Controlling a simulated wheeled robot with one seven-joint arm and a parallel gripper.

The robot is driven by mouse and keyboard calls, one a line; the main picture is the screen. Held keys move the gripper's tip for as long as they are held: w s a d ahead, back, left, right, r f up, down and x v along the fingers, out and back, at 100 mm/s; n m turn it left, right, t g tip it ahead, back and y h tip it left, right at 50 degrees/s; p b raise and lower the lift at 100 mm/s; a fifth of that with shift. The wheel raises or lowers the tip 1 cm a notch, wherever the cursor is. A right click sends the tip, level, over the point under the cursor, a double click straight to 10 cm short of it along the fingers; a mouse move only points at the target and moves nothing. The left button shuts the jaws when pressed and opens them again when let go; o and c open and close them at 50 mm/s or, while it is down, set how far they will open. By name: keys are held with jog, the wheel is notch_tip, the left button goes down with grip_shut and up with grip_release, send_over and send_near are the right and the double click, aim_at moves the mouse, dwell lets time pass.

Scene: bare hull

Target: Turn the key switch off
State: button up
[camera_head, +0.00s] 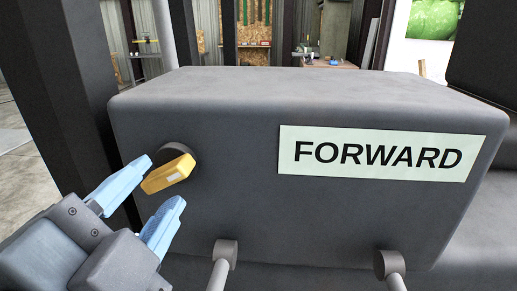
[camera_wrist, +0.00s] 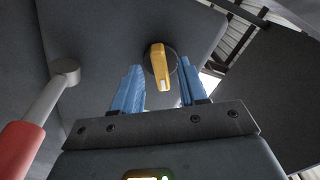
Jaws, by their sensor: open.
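The key switch has a yellow key (camera_head: 168,174) that sticks out of a dark round base (camera_head: 179,152) on the left part of a grey box's front face. In the head view the key slants down to the left. My gripper (camera_head: 162,182) is open, with one blue finger on each side of the key's outer end. In the wrist view the yellow key (camera_wrist: 158,72) shows ahead, between and beyond the blue fingertips of my gripper (camera_wrist: 164,76). I cannot tell whether either finger touches the key.
A white "FORWARD" label (camera_head: 378,154) is on the grey box (camera_head: 290,95). Two levers come out of the box low down, one left (camera_head: 222,254) and one right (camera_head: 390,266). A red-handled lever (camera_wrist: 40,112) is at the wrist view's left. A dark post (camera_head: 62,80) stands left of the box.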

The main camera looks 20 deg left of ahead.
jog(key=shift+x, duration=1.1)
grip_shut()
